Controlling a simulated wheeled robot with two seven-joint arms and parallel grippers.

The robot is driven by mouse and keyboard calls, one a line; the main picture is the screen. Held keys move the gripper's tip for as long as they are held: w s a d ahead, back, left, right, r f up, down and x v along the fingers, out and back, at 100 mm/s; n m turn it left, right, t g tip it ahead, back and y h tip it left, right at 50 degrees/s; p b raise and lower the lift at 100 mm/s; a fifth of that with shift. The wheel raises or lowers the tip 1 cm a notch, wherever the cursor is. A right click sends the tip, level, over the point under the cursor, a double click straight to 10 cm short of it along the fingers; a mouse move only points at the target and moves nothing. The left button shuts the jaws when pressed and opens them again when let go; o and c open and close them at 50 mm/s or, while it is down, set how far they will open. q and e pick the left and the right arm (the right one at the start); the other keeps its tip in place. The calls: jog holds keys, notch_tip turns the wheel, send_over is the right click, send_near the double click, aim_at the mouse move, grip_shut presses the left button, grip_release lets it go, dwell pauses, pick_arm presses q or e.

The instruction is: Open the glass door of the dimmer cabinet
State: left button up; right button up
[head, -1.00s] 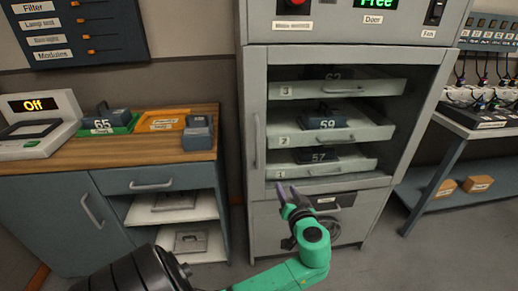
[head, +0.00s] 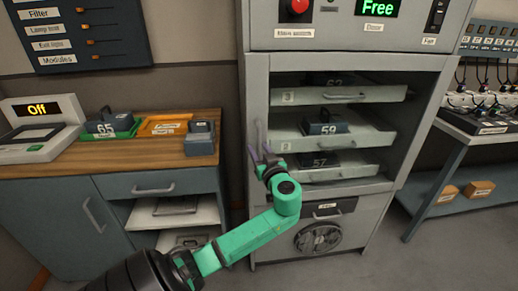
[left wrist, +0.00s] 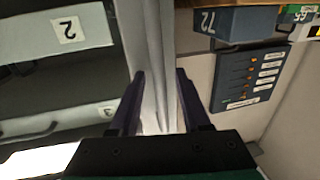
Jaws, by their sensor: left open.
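The grey dimmer cabinet (head: 258,85) stands in the middle of the head view. Its glass door looks shut, with trays showing behind it. The upright door handle (head: 257,134) is at the door's left edge, its lower part hidden by my gripper. My left gripper (head: 261,152) is open, its fingers pointing up at the lower part of the handle. In the left wrist view, a pale upright bar (left wrist: 153,45) runs between the open fingers (left wrist: 160,78). I cannot tell whether either finger touches it. My right gripper is not in view.
Modules such as 59 (head: 322,122) sit on the cabinet's trays. A wooden-topped counter (head: 150,152) with a module marked 65 (head: 103,124) stands at left. A bench with cables (head: 485,120) stands at right. The floor before the cabinet is clear.

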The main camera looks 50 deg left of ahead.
pick_arm(q)
grip_shut()
dwell(1.4)
